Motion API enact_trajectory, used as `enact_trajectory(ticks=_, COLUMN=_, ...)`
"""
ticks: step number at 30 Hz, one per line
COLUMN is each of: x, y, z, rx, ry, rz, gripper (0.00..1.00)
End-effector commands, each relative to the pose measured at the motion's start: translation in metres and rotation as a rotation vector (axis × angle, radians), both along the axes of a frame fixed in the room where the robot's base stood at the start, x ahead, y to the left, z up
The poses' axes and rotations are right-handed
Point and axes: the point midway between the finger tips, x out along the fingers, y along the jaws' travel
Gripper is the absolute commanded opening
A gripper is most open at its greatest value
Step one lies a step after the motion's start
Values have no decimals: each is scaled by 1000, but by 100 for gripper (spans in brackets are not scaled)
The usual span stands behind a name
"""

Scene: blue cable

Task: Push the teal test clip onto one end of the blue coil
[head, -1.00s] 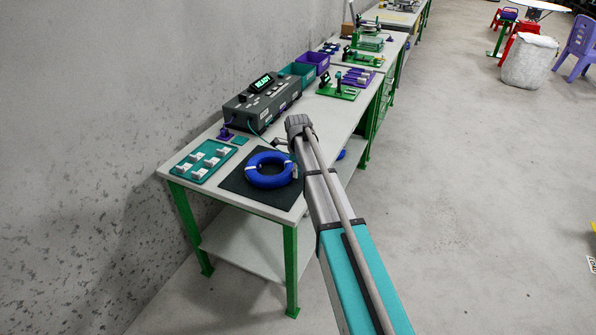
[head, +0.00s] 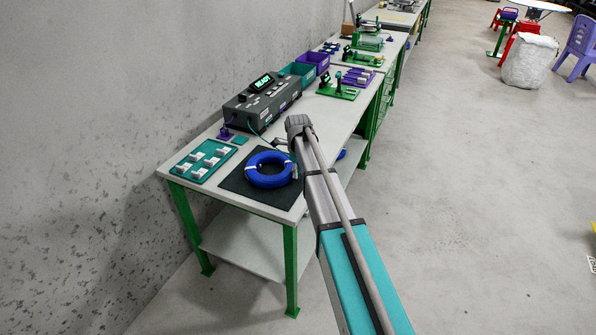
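The blue coil (head: 270,178) lies flat on a black mat (head: 237,184) near the front of the bench, with white ties or ends at its left and right sides. My arm reaches in from the lower right. I cannot make out the teal test clip for certain. A thin teal lead (head: 257,136) runs from the front of the tester (head: 262,98) down toward my gripper.
A teal tray (head: 184,171) with several white pieces sits left of the mat. A purple stand (head: 226,133) and a small teal pad (head: 240,141) sit by the tester, whose display reads READY. Teal and purple bins (head: 318,60) stand behind.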

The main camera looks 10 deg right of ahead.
Motion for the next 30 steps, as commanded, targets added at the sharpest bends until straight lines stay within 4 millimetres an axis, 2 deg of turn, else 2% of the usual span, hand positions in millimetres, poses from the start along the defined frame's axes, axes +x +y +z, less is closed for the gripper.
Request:
enact_trajectory(ticks=7, x=0, y=0, z=0, rx=0, ry=0, rz=0, gripper=50)
enact_trajectory(ticks=12, x=0, y=0, z=0, rx=0, ry=-1, rz=0, gripper=81)
enact_trajectory(ticks=14, x=0, y=0, z=0, rx=0, ry=-1, rz=0, gripper=89)
enact_trajectory(ticks=30, x=0, y=0, z=5, rx=0, ry=-1, rz=0, gripper=89)
